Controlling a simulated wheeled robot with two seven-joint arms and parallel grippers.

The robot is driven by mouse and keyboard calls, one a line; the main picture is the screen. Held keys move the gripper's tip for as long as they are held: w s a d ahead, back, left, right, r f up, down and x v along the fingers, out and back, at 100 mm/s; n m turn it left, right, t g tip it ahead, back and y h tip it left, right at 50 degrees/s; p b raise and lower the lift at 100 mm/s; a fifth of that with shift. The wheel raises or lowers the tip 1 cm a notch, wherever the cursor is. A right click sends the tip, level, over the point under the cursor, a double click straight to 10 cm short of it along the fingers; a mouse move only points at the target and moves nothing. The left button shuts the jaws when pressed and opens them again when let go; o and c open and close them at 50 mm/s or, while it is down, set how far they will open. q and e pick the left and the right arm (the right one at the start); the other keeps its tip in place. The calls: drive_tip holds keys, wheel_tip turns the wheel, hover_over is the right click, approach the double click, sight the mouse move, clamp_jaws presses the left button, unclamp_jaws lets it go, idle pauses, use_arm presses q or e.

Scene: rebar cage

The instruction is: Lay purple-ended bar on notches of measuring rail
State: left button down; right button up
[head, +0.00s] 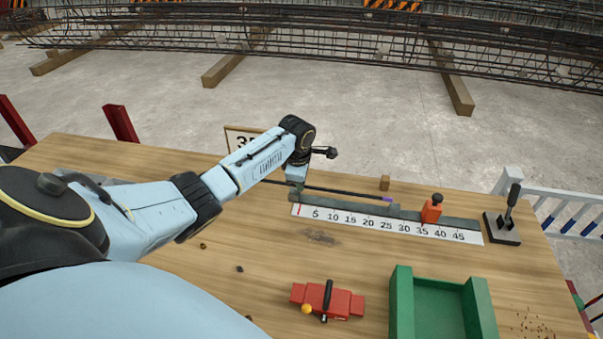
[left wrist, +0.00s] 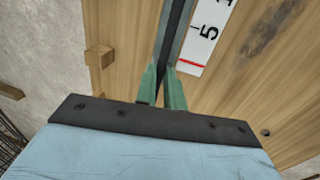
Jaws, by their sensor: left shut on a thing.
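The purple-ended bar (head: 345,192) is a thin dark rod with its purple tip (head: 388,199) toward the right. My left gripper (head: 296,187) is shut on it near the rail's left end; in the left wrist view the green fingers (left wrist: 161,92) close around the dark bar (left wrist: 171,45). The measuring rail (head: 460,222) is grey with a white number scale (head: 378,225) along its front. The bar runs lengthwise along the rail's back side; I cannot tell whether it touches the notches. My right gripper is not in view.
An orange stop block (head: 432,210) sits on the rail near 40. A small wooden block (head: 385,183) stands behind the rail. A lever box (head: 502,226) is at the right. A red tool (head: 328,300) and green tray (head: 402,305) are in front. A number sign (head: 240,138) stands behind.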

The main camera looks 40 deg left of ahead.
use_arm(q)
drive_tip(key=shift+f, duration=0.75)
